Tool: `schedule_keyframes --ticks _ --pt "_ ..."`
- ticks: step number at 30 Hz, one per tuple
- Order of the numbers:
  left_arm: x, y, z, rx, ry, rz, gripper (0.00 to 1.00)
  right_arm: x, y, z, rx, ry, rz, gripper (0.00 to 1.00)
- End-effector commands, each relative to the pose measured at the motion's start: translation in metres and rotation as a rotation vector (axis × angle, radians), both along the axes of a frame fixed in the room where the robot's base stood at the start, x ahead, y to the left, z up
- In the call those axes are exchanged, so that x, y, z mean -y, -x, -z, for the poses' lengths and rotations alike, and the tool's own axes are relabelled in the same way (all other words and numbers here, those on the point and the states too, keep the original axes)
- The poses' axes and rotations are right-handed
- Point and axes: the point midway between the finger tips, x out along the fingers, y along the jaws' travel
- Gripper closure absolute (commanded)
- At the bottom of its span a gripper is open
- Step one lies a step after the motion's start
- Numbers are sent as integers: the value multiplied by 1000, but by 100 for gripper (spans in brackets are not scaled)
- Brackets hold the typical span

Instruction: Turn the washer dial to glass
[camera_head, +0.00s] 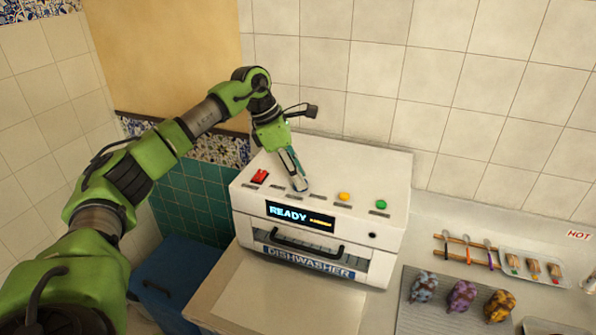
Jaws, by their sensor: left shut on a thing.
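The white dishwasher (330,170) stands on the counter, with a "DISHWASHER" label and a lit display (300,217) reading "READY". Its top panel carries a red switch (260,177), a yellow button (344,196) and a green button (381,204). My left gripper (299,183) points down at the panel between the red switch and the yellow button. It is shut on the dial there, which its fingers mostly hide. The dial's setting cannot be read. My right gripper is not in view.
A grey mat with several patterned figures (462,296) lies to the right of the dishwasher. Behind it are a wooden rack with spoons (467,250) and a small tray (535,267). A blue bin (178,272) stands at the lower left. Tiled walls close off the back.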

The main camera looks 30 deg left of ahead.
Motion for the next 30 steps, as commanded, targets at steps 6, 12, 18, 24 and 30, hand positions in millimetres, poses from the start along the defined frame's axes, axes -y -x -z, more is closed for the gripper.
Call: schedule_keyframes --ticks 6,12,18,24,30 --pt "0 -2 -3 2 3 181 95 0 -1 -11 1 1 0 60" --pt "-1 -3 -3 3 1 309 95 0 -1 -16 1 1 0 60" --pt "-1 -3 -2 4 0 391 95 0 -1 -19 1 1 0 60" --pt "-2 -4 -2 5 0 426 95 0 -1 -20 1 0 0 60" --pt "-2 -4 -2 5 -2 434 95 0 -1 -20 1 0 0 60"
